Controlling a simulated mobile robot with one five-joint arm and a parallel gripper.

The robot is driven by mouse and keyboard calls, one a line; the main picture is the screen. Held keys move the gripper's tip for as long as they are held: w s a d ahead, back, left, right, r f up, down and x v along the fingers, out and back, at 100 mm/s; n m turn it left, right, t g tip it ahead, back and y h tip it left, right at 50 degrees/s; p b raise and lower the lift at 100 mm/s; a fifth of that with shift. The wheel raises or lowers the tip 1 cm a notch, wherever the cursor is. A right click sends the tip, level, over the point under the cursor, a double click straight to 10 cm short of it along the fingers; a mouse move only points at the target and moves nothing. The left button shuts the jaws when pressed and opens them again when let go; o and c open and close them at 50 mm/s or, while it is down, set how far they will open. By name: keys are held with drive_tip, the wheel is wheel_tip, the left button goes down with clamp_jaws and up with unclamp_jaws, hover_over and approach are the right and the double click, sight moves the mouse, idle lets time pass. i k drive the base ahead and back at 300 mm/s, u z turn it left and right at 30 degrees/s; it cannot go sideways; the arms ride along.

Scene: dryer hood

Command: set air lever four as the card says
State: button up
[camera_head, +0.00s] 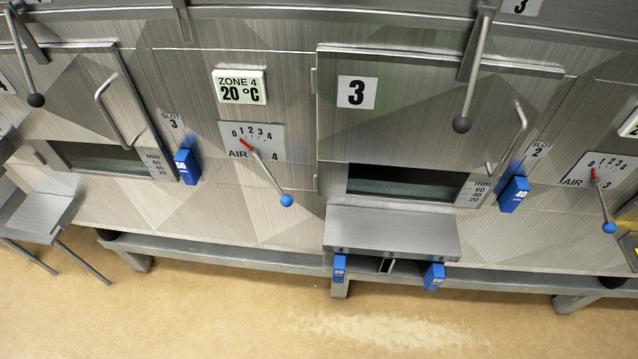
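Air lever four (268,174) is a thin metal rod with a blue ball at its lower end, on the front of the steel hood. It hangs down to the right from a pivot on a plate (266,150) marked AIR and 4, with a scale from 0 to 4. The lever's red pointer tip points up and left, near the 0 mark. I cannot make out a card with a lever setting in this view. My gripper is not in view.
The zone 4 display (239,87) reads 20 °C. A second air lever (603,203) is at the right. Blue slot blocks (187,167) and (513,194) flank door 3 (420,115). A steel shelf (390,229) juts out below it. The tan floor in front is clear.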

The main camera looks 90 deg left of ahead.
sight(286, 201)
drive_tip(key=i, duration=0.55)
drive_tip(key=u, duration=1.75)
drive_tip(key=k, duration=0.15)
drive_tip(key=u, duration=4.1)
drive_tip(key=i, duration=1.15)
drive_tip(key=z, duration=0.55)
